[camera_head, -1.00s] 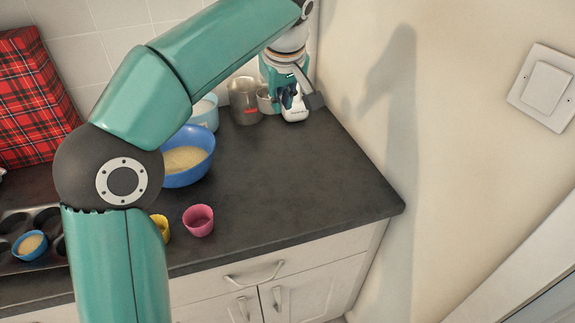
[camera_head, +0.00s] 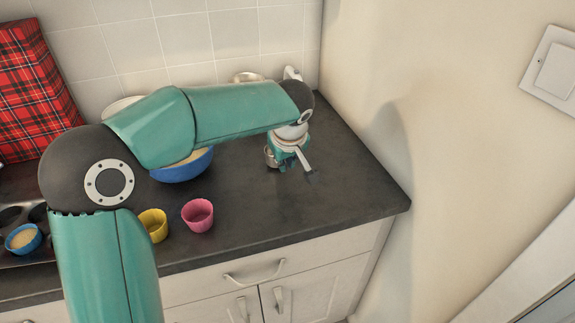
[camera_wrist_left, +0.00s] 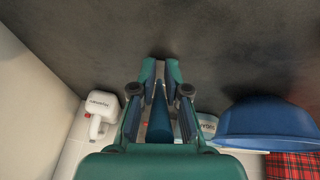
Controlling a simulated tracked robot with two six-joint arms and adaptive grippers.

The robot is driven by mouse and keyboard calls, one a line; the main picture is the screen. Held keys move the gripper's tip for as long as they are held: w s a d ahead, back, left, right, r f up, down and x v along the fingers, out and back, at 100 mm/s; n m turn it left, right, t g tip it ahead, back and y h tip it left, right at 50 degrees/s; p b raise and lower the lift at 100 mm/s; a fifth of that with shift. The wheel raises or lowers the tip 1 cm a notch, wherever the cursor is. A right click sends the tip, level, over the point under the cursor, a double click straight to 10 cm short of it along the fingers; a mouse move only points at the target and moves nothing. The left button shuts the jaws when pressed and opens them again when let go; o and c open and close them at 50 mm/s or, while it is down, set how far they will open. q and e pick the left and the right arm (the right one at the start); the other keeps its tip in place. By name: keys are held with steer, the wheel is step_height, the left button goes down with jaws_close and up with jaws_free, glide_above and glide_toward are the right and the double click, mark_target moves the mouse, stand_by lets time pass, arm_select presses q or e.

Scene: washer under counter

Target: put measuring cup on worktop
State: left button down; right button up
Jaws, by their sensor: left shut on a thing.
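A small metal cup (camera_head: 270,157), which I take to be the measuring cup, shows partly behind my left gripper (camera_head: 296,164) in the head view. The gripper hides most of it. The gripper is shut on it, over the dark worktop (camera_head: 330,185), right of the blue bowl. I cannot tell whether the cup touches the worktop. In the left wrist view the fingers (camera_wrist_left: 167,70) point at the dark worktop (camera_wrist_left: 240,60), and the cup is not clearly visible there. My right gripper is not in view.
A blue bowl (camera_head: 181,171) with pale contents stands left of the gripper. Pink (camera_head: 198,216) and yellow (camera_head: 153,225) cups stand near the front edge. A white item (camera_wrist_left: 97,108) stands by the back wall. The right and front right worktop is clear.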

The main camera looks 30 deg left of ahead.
arm_select(q)
steer(key=shift+f, duration=0.4)
steer(key=shift+f, duration=0.1)
steer(key=c, duration=1.2)
jaws_free()
steer(key=shift+r, duration=0.25)
steer(key=v, duration=1.2)
steer(key=shift+d+f, duration=0.1)
